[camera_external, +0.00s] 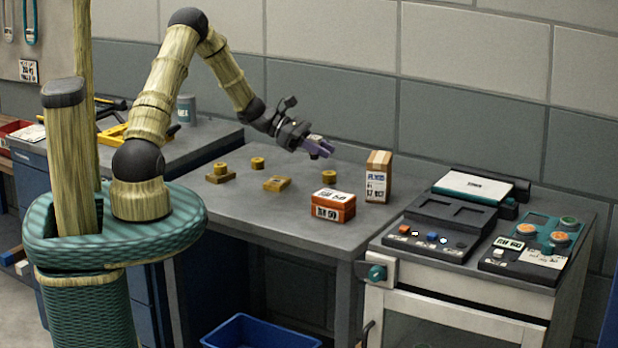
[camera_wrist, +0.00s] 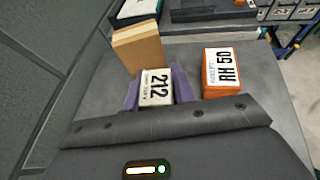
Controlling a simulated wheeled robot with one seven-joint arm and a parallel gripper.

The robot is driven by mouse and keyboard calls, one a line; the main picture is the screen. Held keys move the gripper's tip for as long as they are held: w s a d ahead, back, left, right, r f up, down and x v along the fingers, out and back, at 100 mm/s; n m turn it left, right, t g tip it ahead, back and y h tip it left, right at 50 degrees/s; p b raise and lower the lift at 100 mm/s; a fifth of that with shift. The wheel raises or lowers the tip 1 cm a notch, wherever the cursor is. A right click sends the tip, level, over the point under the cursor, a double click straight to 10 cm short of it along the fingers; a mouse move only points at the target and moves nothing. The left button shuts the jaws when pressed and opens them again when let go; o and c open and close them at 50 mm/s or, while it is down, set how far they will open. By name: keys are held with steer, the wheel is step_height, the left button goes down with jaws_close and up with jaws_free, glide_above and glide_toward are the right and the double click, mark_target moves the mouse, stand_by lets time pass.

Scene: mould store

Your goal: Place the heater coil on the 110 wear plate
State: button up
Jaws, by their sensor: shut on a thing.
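My gripper (camera_external: 320,148) has purple fingers and is held above the far part of the grey bench. In the wrist view, my gripper (camera_wrist: 158,92) is shut on a small piece with a white label (camera_wrist: 156,87) reading 212; the piece's body is mostly hidden. Several small brass-coloured pieces are on the bench: one round on a flat base (camera_external: 220,173) at left, a round one (camera_external: 257,163) behind it, a flat plate (camera_external: 277,183) in the middle and a round one (camera_external: 329,177) at right. I cannot read a 110 mark or tell which is the heater coil.
An orange box (camera_external: 333,207) labelled RH 50 and a taller cardboard box (camera_external: 378,178) stand right of the pieces. The cardboard box (camera_wrist: 138,48) is close beyond my fingers in the wrist view. A cabinet with control panels (camera_external: 470,235) adjoins at right. The bench's front left is clear.

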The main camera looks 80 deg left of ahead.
steer(key=s+a+r+n+t+y+b, duration=0.1)
steer(key=s+a+n+y+b, duration=0.2)
steer(key=s+a, duration=0.5)
steer(key=shift+a+r+b, duration=0.3)
steer(key=shift+r+b, duration=0.1)
steer(key=shift+b, duration=0.25)
glide_above(284, 181)
steer(key=shift+a+f, duration=0.15)
steer(key=shift+f, duration=3)
steer(key=shift+f, duration=1.85)
